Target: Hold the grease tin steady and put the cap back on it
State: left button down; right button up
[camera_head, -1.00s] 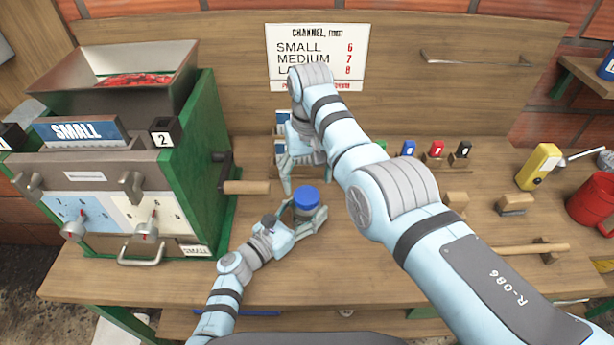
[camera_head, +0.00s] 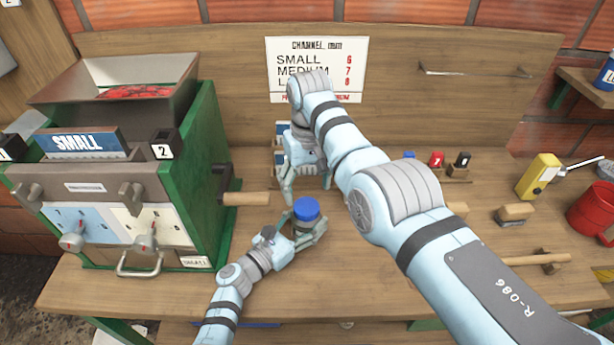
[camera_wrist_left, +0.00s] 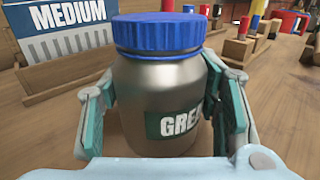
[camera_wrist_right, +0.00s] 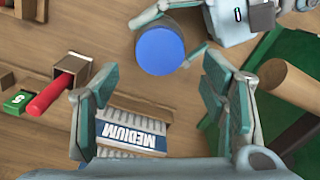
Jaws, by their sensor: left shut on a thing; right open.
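The grease tin (camera_wrist_left: 160,105) is a metallic jar with a green label, upright on the bench. Its blue cap (camera_wrist_left: 158,33) sits level on its top; whether it is fully tightened I cannot tell. My left gripper (camera_head: 308,230) is shut around the tin's body, one finger on each side in the left wrist view. My right gripper (camera_head: 304,186) is open and empty, pointing down just behind the tin. In the right wrist view the blue cap (camera_wrist_right: 160,51) lies beyond the open fingers, apart from them.
A green machine (camera_head: 195,180) with a wooden crank handle (camera_head: 246,198) stands left of the tin. A MEDIUM card block (camera_wrist_right: 132,134) is under my right gripper.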

aim_at(306, 207)
jog(key=shift+f, duration=2.65)
jog(key=shift+s, duration=0.1)
jog(key=c, duration=1.2)
jog(key=m, duration=0.4)
jog(key=shift+m, duration=0.3)
jog(key=o, duration=1.3)
jog(key=shift+o, duration=0.2)
